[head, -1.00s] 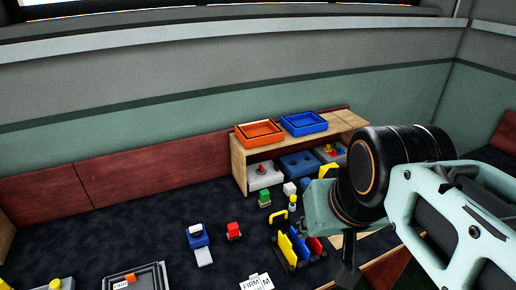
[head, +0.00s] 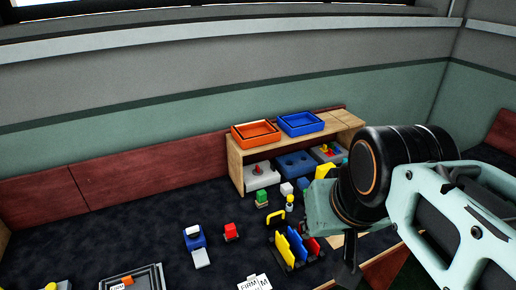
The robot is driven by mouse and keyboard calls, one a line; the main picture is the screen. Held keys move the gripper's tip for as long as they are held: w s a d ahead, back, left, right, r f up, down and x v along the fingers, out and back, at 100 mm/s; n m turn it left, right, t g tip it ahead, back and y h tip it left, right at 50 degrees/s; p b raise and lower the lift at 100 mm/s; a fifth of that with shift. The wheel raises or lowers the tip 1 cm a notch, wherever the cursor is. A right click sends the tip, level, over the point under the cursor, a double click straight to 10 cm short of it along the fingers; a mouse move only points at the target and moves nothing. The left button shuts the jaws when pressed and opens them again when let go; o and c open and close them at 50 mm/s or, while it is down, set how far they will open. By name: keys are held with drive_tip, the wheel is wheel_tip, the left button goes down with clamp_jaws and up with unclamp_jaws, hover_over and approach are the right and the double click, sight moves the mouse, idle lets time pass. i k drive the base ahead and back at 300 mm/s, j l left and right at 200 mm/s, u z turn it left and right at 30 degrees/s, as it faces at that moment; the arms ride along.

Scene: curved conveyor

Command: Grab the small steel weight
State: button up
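I cannot pick out a small steel weight for certain in the head view; pieces on the dark surface are small, and my arm hides part of the right side. My gripper (head: 347,272) shows only in part below my wrist at the right, as a dark finger pointing down. Its fingertips are not clear, and I cannot see anything held in it. It hangs to the right of the rack (head: 290,247) with yellow, blue and red upright plates.
A wooden shelf (head: 237,170) carries an orange tray (head: 255,133) and a blue tray (head: 301,123). Nearby are a red block (head: 231,231), a green block (head: 262,196), and a blue piece with a white top (head: 194,238). A grey tray (head: 154,276) lies at front left.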

sight(272, 224)
drive_tip(key=i+l, duration=0.2)
drive_tip(key=i+l+u, duration=0.1)
drive_tip(key=l, duration=0.3)
drive_tip(key=i+l, duration=0.25)
drive_tip(key=l+u, duration=0.05)
drive_tip(key=l, duration=0.05)
